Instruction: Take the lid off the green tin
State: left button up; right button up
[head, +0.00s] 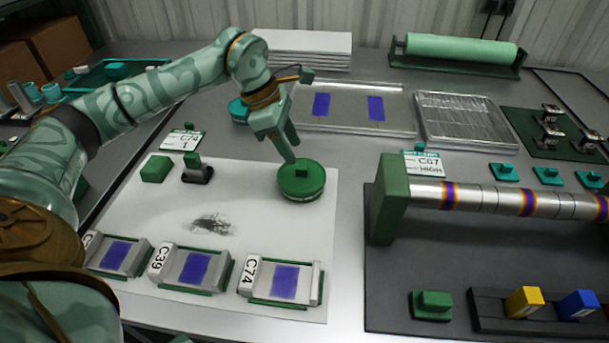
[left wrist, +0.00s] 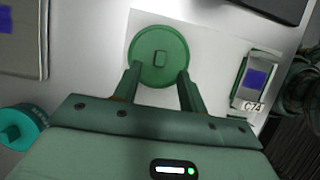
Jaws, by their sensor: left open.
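The green tin (head: 302,190) stands on the white sheet, near its right edge, with a flat green lid (head: 301,174) on it. The lid has a small raised knob in its middle. My left gripper (head: 290,159) is just behind and above the tin in the head view. In the left wrist view the lid (left wrist: 159,70) lies ahead of the two open fingers of my left gripper (left wrist: 157,73), which are spread either side of its near part. The fingers hold nothing. My right gripper is in neither view.
Holders with blue-purple plates (head: 285,280) line the sheet's front edge. A green block (head: 155,168) and a small stamp-like piece (head: 196,170) are at its left. A teal round tin (head: 238,110) stands behind my left arm. A steel roller (head: 500,198) lies to the right.

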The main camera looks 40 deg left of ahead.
aim_at(301, 166)
pick_arm(q)
jog(key=b+x, duration=0.3)
jog(key=x, duration=0.2)
jog(key=shift+f, duration=0.25)
jog(key=shift+r, duration=0.15)
grip_shut()
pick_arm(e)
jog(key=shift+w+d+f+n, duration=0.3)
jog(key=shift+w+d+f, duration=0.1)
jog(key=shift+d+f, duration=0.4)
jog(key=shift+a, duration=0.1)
